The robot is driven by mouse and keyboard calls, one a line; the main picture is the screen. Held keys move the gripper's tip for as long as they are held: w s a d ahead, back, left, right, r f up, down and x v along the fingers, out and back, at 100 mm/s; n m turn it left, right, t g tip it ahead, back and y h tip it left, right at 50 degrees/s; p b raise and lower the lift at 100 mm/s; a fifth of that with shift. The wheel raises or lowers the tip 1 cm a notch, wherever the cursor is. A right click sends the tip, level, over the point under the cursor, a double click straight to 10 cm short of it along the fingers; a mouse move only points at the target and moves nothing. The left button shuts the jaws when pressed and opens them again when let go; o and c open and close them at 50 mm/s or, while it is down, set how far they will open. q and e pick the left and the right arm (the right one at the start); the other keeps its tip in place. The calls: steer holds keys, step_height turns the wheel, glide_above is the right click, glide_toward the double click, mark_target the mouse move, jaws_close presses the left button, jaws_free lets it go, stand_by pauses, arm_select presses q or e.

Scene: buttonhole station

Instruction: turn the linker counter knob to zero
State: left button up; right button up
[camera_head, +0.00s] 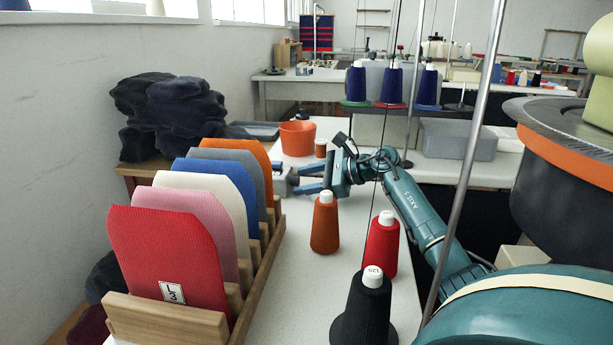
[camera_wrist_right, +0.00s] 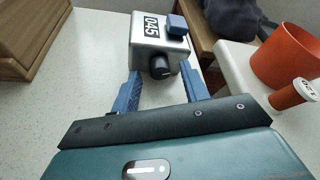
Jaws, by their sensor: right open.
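The linker counter (camera_wrist_right: 160,35) is a grey box with a display reading 045 and a blue block on its top. Its black knob (camera_wrist_right: 160,67) sticks out from the side facing my right gripper. In the head view the counter (camera_head: 281,182) stands on the white table, partly hidden by the colored panels. My right gripper (camera_head: 297,180) is open, with its blue fingers pointing at the counter. In the wrist view its fingertips lie on either side of the knob, with gaps showing; I cannot tell how deep they reach. My left gripper is not in view.
An orange bowl (camera_head: 297,138) and a small orange spool (camera_head: 320,148) stand behind the counter. A wooden rack (camera_head: 262,262) of colored panels is at left. Orange (camera_head: 325,225), red (camera_head: 382,247) and black (camera_head: 365,312) yarn cones stand nearer, close to my right arm.

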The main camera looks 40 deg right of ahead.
steer(key=shift+c, duration=0.6)
jaws_close()
steer(key=shift+r+p, duration=0.15)
steer(key=shift+p, duration=0.15)
steer(key=shift+d+r+m+g+p, duration=0.1)
steer(key=shift+m+g+p, duration=0.25)
steer(key=shift+m, duration=0.15)
steer(key=shift+w+m+g+y+p, duration=0.15)
steer(key=shift+m+g+y+p, duration=0.1)
steer(key=shift+m+y+p, duration=0.45)
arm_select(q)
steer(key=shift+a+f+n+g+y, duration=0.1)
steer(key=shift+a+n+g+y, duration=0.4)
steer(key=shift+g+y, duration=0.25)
arm_select(e)
steer(key=shift+f+m, duration=0.2)
steer(key=shift+m, duration=0.3)
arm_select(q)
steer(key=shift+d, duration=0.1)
arm_select(e)
steer(key=shift+o, duration=0.6)
jaws_free()
steer(key=shift+g, duration=0.3)
steer(key=shift+r, duration=0.1)
